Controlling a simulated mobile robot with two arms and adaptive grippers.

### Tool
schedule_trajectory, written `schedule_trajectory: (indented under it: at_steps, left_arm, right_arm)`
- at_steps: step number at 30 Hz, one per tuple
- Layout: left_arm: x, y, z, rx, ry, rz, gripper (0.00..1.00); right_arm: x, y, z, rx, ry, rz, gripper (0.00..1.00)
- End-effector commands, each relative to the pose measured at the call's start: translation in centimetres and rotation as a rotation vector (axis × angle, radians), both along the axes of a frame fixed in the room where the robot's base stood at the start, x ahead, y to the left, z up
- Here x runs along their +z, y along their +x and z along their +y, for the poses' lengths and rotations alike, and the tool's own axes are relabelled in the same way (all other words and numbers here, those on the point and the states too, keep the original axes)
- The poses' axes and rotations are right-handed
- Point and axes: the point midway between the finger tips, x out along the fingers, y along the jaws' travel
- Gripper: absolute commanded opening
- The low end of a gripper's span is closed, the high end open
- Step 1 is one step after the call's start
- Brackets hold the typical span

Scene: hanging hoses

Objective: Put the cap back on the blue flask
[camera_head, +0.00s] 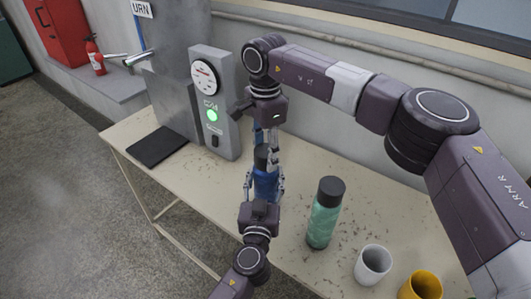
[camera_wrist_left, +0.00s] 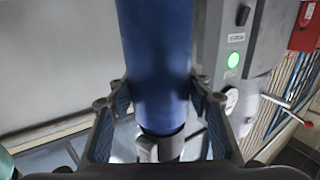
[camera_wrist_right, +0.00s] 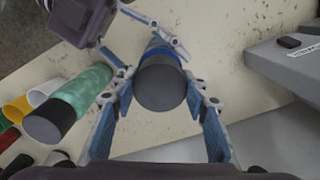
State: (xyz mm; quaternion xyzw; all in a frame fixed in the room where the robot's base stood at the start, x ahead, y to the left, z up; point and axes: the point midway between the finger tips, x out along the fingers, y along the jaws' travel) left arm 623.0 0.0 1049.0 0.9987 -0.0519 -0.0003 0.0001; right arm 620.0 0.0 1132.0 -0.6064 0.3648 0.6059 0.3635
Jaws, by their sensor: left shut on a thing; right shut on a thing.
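The blue flask (camera_head: 265,184) stands upright above the table, with my left gripper (camera_head: 264,187) shut around its body. The flask's blue side fills the middle of the left wrist view (camera_wrist_left: 158,60). A black cap (camera_head: 261,157) is directly above the flask, in line with it and seemingly touching its top. My right gripper (camera_head: 267,150) reaches down from above and is shut on the cap, whose round top shows between the fingers in the right wrist view (camera_wrist_right: 161,84). The fingers partly hide the joint, so I cannot tell whether the cap is fully seated.
A green flask with a black lid (camera_head: 322,215) stands just right of my left gripper. A white cup (camera_head: 373,264) and a yellow cup (camera_head: 422,286) are at the front right. A grey machine with a gauge (camera_head: 206,78) and a black mat (camera_head: 157,146) lie left.

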Motion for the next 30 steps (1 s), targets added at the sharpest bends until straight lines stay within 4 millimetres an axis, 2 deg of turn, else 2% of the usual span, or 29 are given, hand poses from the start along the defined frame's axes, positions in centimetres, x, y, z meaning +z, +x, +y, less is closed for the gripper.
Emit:
schedule_trajectory:
  at_steps: [30]
  left_arm:
    - [-0.01, -0.04, -0.08, -0.002, 0.002, 0.000, 0.00]
  right_arm:
    - [0.07, 0.25, 0.03, -1.880, 0.005, -0.003, 0.18]
